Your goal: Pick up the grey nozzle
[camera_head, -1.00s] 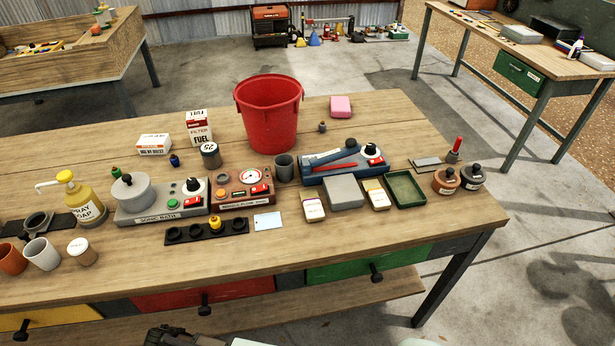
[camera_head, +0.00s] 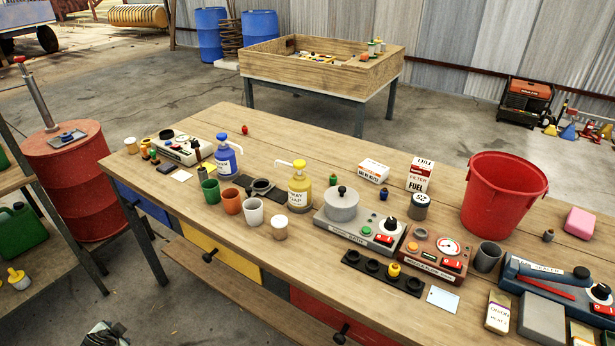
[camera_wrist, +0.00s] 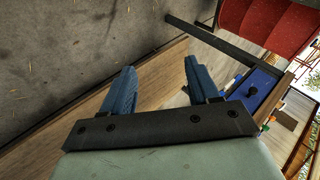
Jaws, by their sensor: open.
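A small grey piece that looks like the grey nozzle (camera_head: 548,235) stands on the workbench (camera_head: 290,170), just right of the red bucket in the head view. It is too small there to make out its shape well. My gripper (camera_wrist: 160,70) shows in the wrist view with its two blue fingers apart and nothing between them. It is far from the grey piece, low near the bench's front edge and drawers. The wrist view does not show the grey piece.
A red bucket (camera_head: 503,195) stands left of the grey piece, a pink block (camera_head: 580,223) right of it. A grey cup (camera_head: 487,257) and heat sealer (camera_head: 545,275) stand in front. Bottles and cups crowd the bench's left half.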

